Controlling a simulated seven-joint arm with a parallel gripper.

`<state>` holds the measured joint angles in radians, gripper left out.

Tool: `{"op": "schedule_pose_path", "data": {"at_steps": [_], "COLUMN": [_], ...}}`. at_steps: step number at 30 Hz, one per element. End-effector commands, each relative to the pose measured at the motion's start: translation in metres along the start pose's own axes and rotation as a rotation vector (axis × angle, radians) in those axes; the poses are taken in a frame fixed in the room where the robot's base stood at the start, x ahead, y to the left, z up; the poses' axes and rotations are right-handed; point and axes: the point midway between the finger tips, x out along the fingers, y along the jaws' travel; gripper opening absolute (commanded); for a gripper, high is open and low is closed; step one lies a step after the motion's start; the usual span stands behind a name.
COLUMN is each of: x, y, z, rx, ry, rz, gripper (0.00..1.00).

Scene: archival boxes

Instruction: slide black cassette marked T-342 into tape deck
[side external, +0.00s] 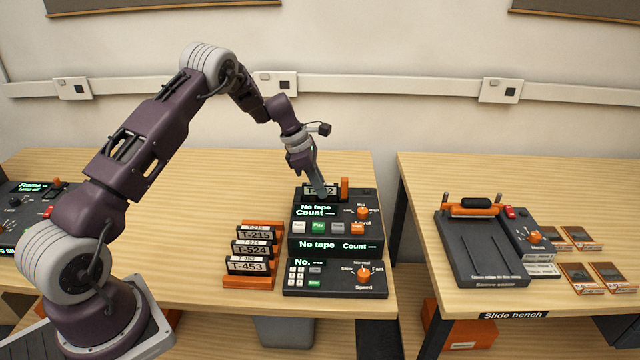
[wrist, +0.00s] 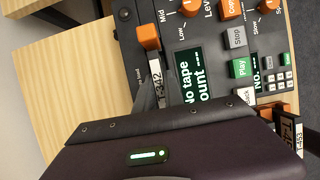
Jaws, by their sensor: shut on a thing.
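The black cassette marked T-342 (side external: 311,190) is at the top of the tape deck, upright, with its white label partly hidden by my gripper. Its label also shows in the wrist view (wrist: 157,80). My gripper (side external: 319,189) points down and is shut on the cassette. The tape deck (side external: 335,243) is black with orange knobs and coloured buttons, and its displays read "No tape" and "Count". An orange post (side external: 345,187) stands beside the cassette. I cannot tell how far the cassette is in the deck's slot.
An orange rack (side external: 250,282) holds cassettes T-215, T-524 and T-453, left of the deck. A keypad unit (side external: 335,278) sits in front of the deck. A gap separates this table from the slide bench (side external: 513,314). The table's left middle is clear.

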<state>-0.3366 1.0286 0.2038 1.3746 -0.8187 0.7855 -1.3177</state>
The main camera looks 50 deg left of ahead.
Motion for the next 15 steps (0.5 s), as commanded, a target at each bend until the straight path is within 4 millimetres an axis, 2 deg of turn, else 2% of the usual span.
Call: {"op": "schedule_pose_path", "data": {"at_steps": [15], "x": [0.0063], "y": [-0.0001], "z": [-0.0029], "rx": [-0.001], "ry": [0.0], "rz": [-0.001], "gripper": [0.0]}}
